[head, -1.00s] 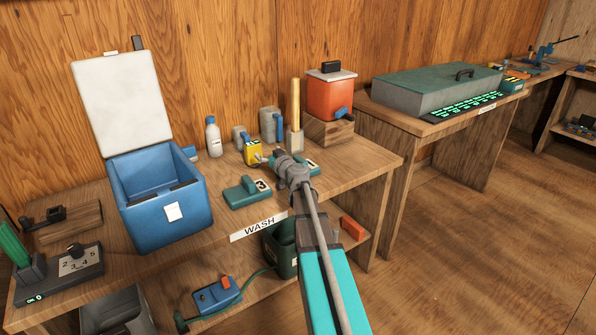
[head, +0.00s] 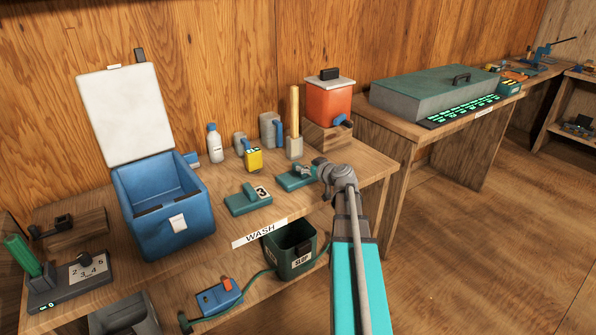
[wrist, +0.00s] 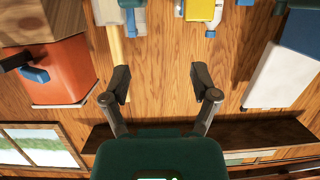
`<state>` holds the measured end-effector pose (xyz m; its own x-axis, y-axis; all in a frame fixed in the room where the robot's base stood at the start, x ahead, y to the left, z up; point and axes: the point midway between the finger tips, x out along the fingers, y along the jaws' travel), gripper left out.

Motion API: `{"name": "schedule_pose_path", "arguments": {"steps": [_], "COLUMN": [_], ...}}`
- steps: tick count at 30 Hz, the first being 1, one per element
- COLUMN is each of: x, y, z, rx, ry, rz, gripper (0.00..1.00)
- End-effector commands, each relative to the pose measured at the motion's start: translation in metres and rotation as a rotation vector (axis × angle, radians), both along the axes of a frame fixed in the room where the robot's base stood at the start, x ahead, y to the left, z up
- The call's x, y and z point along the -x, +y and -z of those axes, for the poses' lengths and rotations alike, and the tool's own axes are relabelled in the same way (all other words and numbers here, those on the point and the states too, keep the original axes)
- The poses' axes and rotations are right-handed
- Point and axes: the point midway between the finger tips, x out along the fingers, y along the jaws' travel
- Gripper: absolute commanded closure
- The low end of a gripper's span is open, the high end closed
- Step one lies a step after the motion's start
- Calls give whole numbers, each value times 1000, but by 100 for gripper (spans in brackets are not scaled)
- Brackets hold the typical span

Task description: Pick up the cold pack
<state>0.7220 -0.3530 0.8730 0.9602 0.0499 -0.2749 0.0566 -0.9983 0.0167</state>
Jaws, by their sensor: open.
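I cannot pick out a cold pack in either view. A blue cooler box (head: 163,205) stands at the left of the bench with its white lid (head: 122,115) raised. Its inside shows only partly, with no pack that I can make out. The lid also shows at the right of the wrist view (wrist: 283,75). My gripper (wrist: 160,84) is open, with nothing between its fingers, and the wooden wall lies beyond it. In the head view my arm reaches over the bench's right part, well right of the cooler, and the fingertips are hard to make out.
A slop bucket (head: 290,250) and a blue device (head: 218,298) are below. Floor at right is clear.

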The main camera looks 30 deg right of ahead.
Motion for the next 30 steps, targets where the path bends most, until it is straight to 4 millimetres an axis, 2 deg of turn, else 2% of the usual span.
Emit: {"name": "schedule_pose_path", "arguments": {"steps": [1,3,6,10,22,30], "x": [13,26,37,42,38,11], "y": [-8,-16,-23,-26,-26,-26], "z": [-5,-3,0,3,5,17], "rx": [-2,-5,-9,-12,-12,-12], "ry": [29,64,99,117,116,116], "rz": [8,13,18,21,21,19], "gripper": [23,23,23,23,23,23]}}
